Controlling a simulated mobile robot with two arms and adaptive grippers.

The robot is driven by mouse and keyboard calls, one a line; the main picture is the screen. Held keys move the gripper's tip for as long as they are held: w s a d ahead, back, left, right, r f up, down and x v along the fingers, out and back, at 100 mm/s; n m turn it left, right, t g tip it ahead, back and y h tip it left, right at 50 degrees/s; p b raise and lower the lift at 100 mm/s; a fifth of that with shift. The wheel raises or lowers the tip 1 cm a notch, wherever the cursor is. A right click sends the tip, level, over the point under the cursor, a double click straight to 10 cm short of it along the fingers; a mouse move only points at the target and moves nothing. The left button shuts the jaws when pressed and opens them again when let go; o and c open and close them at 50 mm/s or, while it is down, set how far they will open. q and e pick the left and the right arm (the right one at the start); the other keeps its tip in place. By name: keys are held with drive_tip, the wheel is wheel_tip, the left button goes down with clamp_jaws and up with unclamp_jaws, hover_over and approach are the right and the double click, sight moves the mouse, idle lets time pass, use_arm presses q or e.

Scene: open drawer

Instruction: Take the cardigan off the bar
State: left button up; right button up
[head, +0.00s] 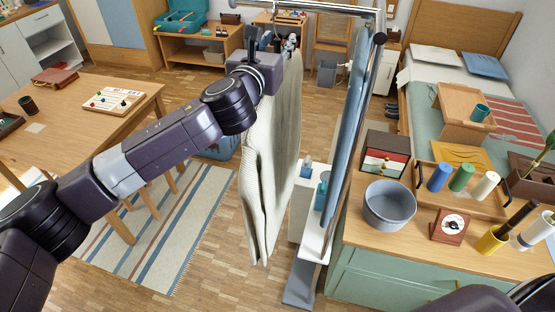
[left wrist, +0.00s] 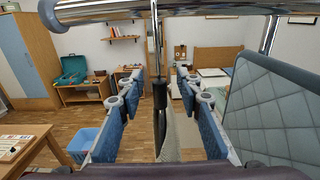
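The cream ribbed cardigan (head: 270,165) hangs from the chrome bar (head: 330,12) at the top middle of the head view. My left gripper (head: 277,45) is at the top of the cardigan, just below the bar. In the left wrist view my left gripper (left wrist: 160,95) is open. Its two blue-padded fingers stand apart on either side of the dark hanger neck and the cardigan's edge (left wrist: 168,140), with gaps on both sides. The hanger's metal stem (left wrist: 155,40) runs up to the bar (left wrist: 180,8). My right gripper is not in view.
A green cabinet (head: 400,262) with a grey bowl (head: 390,203) stands at the right. A wooden table (head: 65,130) is at the left. A striped rug (head: 165,230) lies between.

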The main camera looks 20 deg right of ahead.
use_arm(q)
clamp_jaws()
idle(0.3)
drive_tip(key=shift+r, duration=0.15)
idle(0.3)
